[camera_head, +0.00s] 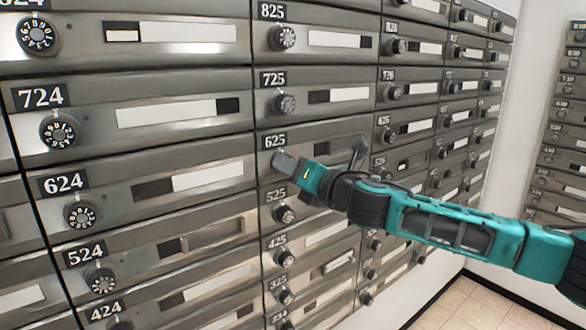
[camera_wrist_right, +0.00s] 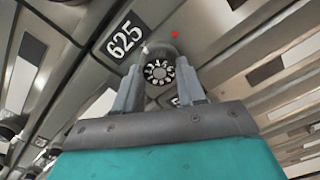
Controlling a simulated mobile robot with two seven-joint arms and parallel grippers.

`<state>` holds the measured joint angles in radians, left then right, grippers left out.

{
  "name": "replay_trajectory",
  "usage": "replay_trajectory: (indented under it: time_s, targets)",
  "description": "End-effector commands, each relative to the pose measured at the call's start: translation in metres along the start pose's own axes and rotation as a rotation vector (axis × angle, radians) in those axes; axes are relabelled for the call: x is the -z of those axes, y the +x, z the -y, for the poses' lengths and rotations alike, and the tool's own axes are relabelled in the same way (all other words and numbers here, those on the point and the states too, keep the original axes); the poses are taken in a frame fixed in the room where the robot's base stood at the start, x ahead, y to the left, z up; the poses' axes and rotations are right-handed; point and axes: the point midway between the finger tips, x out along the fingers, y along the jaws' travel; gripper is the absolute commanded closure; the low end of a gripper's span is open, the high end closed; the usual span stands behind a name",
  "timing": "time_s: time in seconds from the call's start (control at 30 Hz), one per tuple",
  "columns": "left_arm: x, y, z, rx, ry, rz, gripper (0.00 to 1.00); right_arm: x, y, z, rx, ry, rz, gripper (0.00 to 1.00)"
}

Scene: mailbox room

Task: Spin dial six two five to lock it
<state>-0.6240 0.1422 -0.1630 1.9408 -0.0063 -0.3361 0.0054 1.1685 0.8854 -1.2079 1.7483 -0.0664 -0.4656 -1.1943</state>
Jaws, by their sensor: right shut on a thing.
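The number plate 625 (camera_head: 275,140) marks a mailbox drawer in the middle of the head view; the plate also shows in the right wrist view (camera_wrist_right: 125,39). Its round dial (camera_wrist_right: 159,71), black with a ring of white digits and a grey centre, sits between my right fingers in the wrist view. My right gripper (camera_head: 282,161) reaches in from the right and is shut on this dial; it hides most of the dial in the head view. The wrist view shows the two fingers (camera_wrist_right: 160,88) on either side of the dial. The pointer setting is too small to read. My left gripper is not in view.
Drawers with dials surround it: dial 725 (camera_head: 284,103) above, dial 525 (camera_head: 284,213) below, dial 624 (camera_head: 80,215) to the left and dial 626 (camera_head: 388,135) to the right. Another mailbox bank (camera_head: 566,130) stands at far right. Tiled floor (camera_head: 480,305) is free at lower right.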

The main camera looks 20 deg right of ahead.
Motion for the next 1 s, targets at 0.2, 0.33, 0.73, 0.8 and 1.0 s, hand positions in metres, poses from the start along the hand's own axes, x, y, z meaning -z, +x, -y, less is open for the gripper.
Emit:
replay_trajectory:
  time_s: [0.2, 0.33, 0.73, 0.8, 1.0]
  targets:
    - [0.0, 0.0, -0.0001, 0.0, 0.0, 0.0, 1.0, 0.0014, 0.0, -0.0004, 0.0, 0.21, -0.002, 0.91]
    - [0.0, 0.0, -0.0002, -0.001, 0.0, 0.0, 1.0, 0.0012, 0.0, -0.0007, 0.0, 0.333, -0.002, 0.91]
    - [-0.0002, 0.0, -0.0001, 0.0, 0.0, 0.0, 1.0, 0.0006, 0.0, -0.0011, 0.001, 0.712, -0.001, 0.91]
    - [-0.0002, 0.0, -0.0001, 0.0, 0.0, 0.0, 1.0, 0.0006, 0.0, -0.0012, 0.001, 0.778, -0.001, 0.91]
    - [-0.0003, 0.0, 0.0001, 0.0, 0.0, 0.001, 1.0, 0.0001, 0.0, -0.0015, 0.001, 0.969, -0.001, 0.91]
